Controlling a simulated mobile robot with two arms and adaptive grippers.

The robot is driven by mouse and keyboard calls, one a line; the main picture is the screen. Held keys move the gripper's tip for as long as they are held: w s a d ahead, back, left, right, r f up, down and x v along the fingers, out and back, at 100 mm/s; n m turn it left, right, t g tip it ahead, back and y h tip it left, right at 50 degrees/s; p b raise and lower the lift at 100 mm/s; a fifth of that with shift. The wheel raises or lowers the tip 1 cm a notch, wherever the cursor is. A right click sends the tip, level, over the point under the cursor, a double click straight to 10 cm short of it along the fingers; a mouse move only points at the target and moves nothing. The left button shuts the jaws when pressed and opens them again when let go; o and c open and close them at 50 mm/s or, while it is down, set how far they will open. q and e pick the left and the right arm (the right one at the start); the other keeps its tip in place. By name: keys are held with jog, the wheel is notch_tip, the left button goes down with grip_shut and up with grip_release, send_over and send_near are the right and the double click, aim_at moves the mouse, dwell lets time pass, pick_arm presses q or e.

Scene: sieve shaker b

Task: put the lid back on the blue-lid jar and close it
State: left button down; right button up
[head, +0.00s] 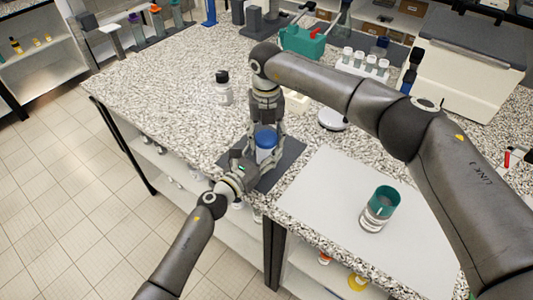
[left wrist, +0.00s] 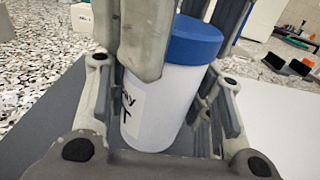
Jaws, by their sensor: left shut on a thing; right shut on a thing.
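The white jar (head: 263,155) stands upright on a dark grey mat (head: 287,160), with the blue lid (head: 265,138) sitting on its top. In the left wrist view the white jar (left wrist: 165,105) carries a partly hidden label, and the blue lid (left wrist: 195,40) sits on it with no clear gap. My left gripper (head: 254,160) comes in low from the front left and is shut on the jar body. My right gripper (head: 266,136) points down from above, shut on the blue lid. Its fingers hide part of the lid and jar.
A black-capped bottle (head: 223,92) stands behind left. A teal-topped clear container (head: 379,210) stands on the white board (head: 335,185) at right. A white round dish (head: 332,120) and a rack of vials (head: 362,66) lie behind.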

jog(key=m, duration=0.5)
jog(key=shift+m, duration=0.3)
jog(key=m, duration=1.1)
jog(key=o, duration=1.2)
notch_tip(320, 180, up, 12)
